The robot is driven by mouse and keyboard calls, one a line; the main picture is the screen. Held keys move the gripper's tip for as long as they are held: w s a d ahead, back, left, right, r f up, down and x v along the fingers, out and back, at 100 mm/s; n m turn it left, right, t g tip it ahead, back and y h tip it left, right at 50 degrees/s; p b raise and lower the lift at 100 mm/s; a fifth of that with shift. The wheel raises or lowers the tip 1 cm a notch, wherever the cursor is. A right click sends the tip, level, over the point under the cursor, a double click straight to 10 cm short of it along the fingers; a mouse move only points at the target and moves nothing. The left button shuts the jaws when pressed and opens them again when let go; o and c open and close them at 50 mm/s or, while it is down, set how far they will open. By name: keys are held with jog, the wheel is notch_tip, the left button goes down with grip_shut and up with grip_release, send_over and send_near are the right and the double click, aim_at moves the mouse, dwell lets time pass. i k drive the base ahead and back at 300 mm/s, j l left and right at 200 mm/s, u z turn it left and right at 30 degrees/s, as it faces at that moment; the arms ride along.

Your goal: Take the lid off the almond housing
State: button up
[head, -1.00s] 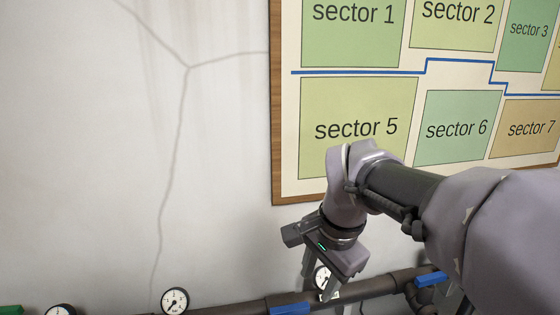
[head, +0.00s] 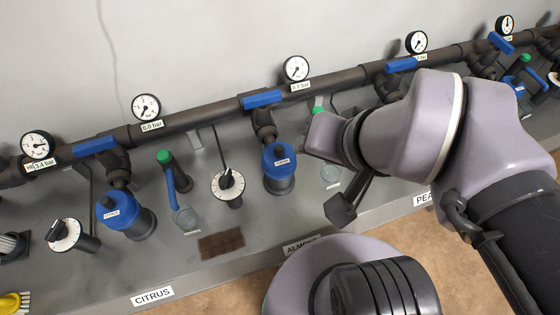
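The almond housing (head: 280,181) hangs from the dark pipe near the middle of the head view, behind the ALMOND label (head: 302,244) on the bench edge. It has a blue lid (head: 279,157) with a small white tag, and the lid sits on the dark lower body. My gripper (head: 342,207) is to the right of this housing, apart from it in the picture. Only a dark part of it shows below my wrist. Its fingertips are hidden or cannot be made out, so I cannot tell whether it is open or shut.
A similar blue housing (head: 126,215) stands on the left by the CITRUS label (head: 152,296). A dial (head: 228,187), a green-capped tap (head: 168,162) and a brown mat (head: 221,243) lie between. Blue-handled valves (head: 262,99) and gauges (head: 296,68) line the pipe.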

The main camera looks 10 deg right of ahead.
aim_at(279, 162)
jog(key=l+u, duration=0.15)
jog(key=u, duration=0.25)
jog(key=l+u, duration=0.2)
jog(key=u, duration=0.15)
jog(key=l+u, duration=0.15)
jog(key=u, duration=0.25)
jog(key=k+l+u, duration=0.1)
jog(key=u, duration=0.3)
